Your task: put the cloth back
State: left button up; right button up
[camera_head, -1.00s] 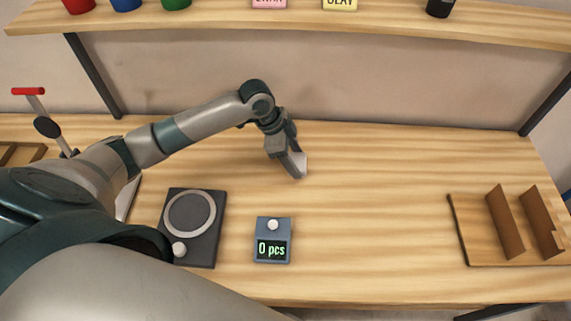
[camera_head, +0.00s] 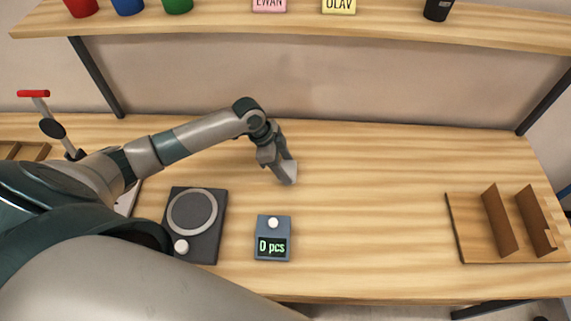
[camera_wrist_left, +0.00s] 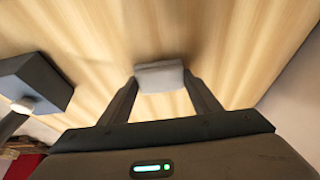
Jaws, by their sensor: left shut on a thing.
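My left gripper (camera_head: 287,177) is above the wooden bench, behind the counter box and slightly right of it. It is shut on a small pale grey cloth (camera_head: 288,172). In the left wrist view the cloth (camera_wrist_left: 160,75) sits between the two fingertips of the gripper (camera_wrist_left: 162,84). In the head view much of the cloth is hidden by the fingers. My right gripper is in neither view.
A dark unit with a round ring (camera_head: 193,212) and a counter box (camera_head: 273,238) stand at the front. A wooden rack (camera_head: 480,253) with upright dividers is at the right. The bench middle (camera_head: 380,190) is clear. A shelf (camera_head: 220,30) holds cups and name cards.

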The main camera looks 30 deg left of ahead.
pick_arm(q)
jog(key=shift+f, duration=0.15)
jog(key=shift+f, duration=0.15)
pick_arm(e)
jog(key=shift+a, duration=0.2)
pick_arm(q)
jog(key=o, duration=1)
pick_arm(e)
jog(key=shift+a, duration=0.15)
pick_arm(q)
jog(key=shift+a+r, duration=0.25)
jog(key=shift+r, duration=0.35)
jog(key=b+v, duration=0.2)
jog(key=v, duration=0.9)
jog(key=shift+b, duration=0.4)
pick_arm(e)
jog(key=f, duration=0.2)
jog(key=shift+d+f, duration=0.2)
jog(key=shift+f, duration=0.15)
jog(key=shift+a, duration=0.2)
